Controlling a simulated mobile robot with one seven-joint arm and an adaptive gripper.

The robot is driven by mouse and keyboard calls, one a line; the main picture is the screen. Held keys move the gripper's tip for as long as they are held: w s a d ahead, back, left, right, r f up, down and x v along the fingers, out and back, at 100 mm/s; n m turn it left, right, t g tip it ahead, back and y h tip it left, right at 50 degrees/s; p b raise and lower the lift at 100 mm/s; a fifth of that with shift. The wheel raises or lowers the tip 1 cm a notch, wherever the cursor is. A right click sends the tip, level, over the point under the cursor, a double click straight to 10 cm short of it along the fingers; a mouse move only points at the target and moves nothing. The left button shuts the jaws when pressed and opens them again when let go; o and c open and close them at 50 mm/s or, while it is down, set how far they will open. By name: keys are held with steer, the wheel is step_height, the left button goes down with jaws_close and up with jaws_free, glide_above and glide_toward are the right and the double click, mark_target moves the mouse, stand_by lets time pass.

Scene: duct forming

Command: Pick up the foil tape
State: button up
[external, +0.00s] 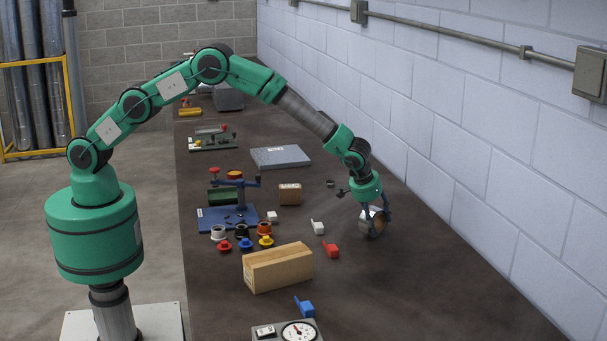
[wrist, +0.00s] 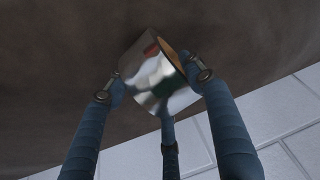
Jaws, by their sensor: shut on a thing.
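The foil tape (external: 373,224) is a shiny silver roll with a tan core at the right side of the dark bench, near the wall. My gripper (external: 374,212) points down and is shut on it. In the wrist view the roll (wrist: 158,82) is tilted and sits between the blue fingers of my gripper (wrist: 155,88), with its tan inner core partly showing. One finger is partly hidden behind the roll. I cannot tell whether the roll touches the bench.
A red clip (external: 331,250) and a white clip (external: 318,227) lie left of the roll. The block wall (external: 470,170) is close on the right.

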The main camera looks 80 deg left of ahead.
steer(key=shift+r, duration=0.6)
step_height(320, 180, up, 2)
steer(key=shift+r+p, duration=0.15)
steer(key=shift+p, duration=0.15)
steer(key=s+a, duration=0.4)
steer(key=s, duration=1.1)
steer(key=shift+s+a+r, duration=0.15)
steer(key=shift+s+r, duration=0.05)
steer(key=shift+r, duration=0.25)
steer(key=shift+w, duration=0.1)
steer(key=m+t+h+p, duration=0.2)
steer(key=m+t+p, duration=0.1)
steer(key=m, duration=0.1)
glide_toward(377, 210)
steer(key=x, duration=0.5)
steer(key=shift+w+f, duration=0.2)
steer(key=shift+f, duration=0.1)
steer(key=shift+w+m+t, duration=0.3)
steer(key=shift+w, duration=0.05)
